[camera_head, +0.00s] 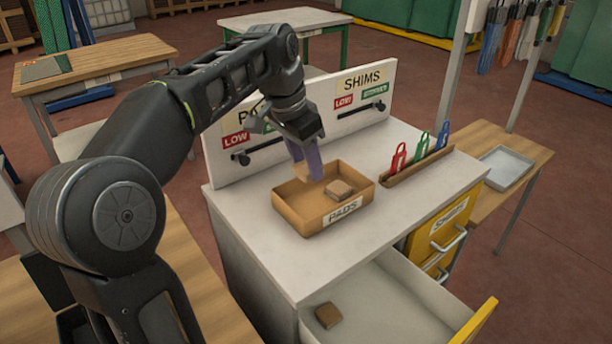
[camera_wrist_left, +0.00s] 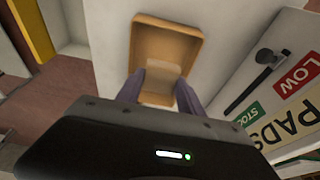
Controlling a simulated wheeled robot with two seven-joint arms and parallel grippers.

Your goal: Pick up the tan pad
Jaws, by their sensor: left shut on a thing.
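My left gripper (camera_head: 308,165) reaches down over the cardboard-coloured PADS tray (camera_head: 298,215) on the white cabinet top. Its purple fingers are shut on a tan pad (camera_head: 301,171), which they partly hide. In the left wrist view, the held tan pad (camera_wrist_left: 160,80) shows between the two fingers of the left gripper (camera_wrist_left: 160,92), with the tray (camera_wrist_left: 166,22) beyond. I cannot tell whether the held pad touches the tray floor. Another tan pad (camera_head: 340,189) lies in the tray, right of the fingers. My right gripper is not in view.
An open drawer (camera_head: 385,300) below holds a brown pad (camera_head: 328,316). A board with SHIMS and LOW labels (camera_head: 362,85) stands behind the tray. A wooden rack with red, green and blue tags (camera_head: 420,165) sits to the right. The cabinet top's front left is clear.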

